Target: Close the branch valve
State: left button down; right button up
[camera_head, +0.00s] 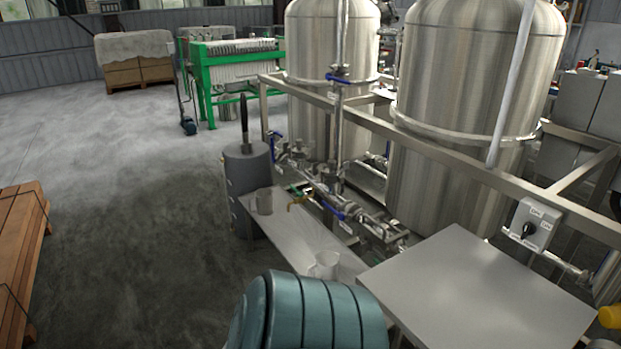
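Several valves show on the steel pipework between the two tanks. A blue lever (335,212) lies low on the pipe run, beside a small white tag. A small brass tap (297,201) with a green handle is just left of it. Another blue lever (273,146) hangs steeply at the pipework's left end. A further blue lever (338,79) lies across the upright pipe in front of the left tank (318,40). I cannot tell which is the branch valve, as no label is readable. Neither of my grippers is in view.
The right tank (455,130) stands behind a steel frame rail. A switch box (531,224) is on the rail. A grey table (478,290) and a low bench (290,232) with a clear jug (325,265) stand in front. Open floor lies left.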

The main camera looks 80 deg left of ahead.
aim_at(331, 209)
jog(key=j+u, duration=0.4)
jog(key=k+j+u, duration=0.1)
jog(key=u, duration=0.35)
jog(key=j+u, duration=0.15)
jog(key=j, duration=0.35)
jog(key=i+j+u, duration=0.1)
jog(key=j, duration=0.35)
jog(key=i+j+u, duration=0.15)
jog(key=j, duration=0.35)
jog(key=i+j+u, duration=0.1)
jog(key=j, duration=0.35)
jog(key=i+j, duration=0.1)
jog(key=j, duration=0.25)
jog(key=i+j, duration=0.1)
jog(key=j, duration=0.3)
jog(key=i+j, duration=0.1)
jog(key=j, duration=0.25)
jog(key=i, duration=0.5)
jog(key=k+j, duration=0.2)
jog(key=k, duration=0.3)
